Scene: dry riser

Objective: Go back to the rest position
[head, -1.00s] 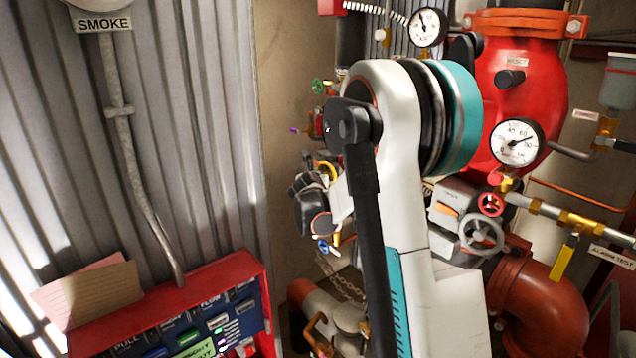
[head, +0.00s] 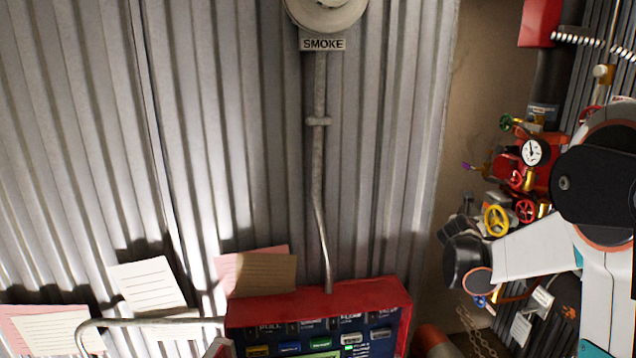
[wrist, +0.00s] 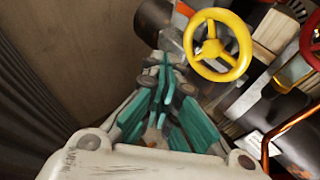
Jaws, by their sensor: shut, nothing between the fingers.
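My gripper (wrist: 160,98) shows in the wrist view with its teal fingers drawn together and nothing between them. It points toward the brown wall and the pipework, with a yellow handwheel (wrist: 218,47) just beyond it to the upper right. I cannot tell whether the fingers touch anything. In the head view my arm is at the right edge, and the fingers are not clearly visible there. The yellow handwheel (head: 497,220) also shows in the head view, just above my forearm.
Red valves and a gauge (head: 532,152) crowd the space beside my arm. A red-framed control panel (head: 318,301) stands at the bottom centre below a smoke detector (head: 326,12). Paper notes (head: 150,287) are on the corrugated wall (head: 230,130). A bent pipe (head: 150,322) is at lower left.

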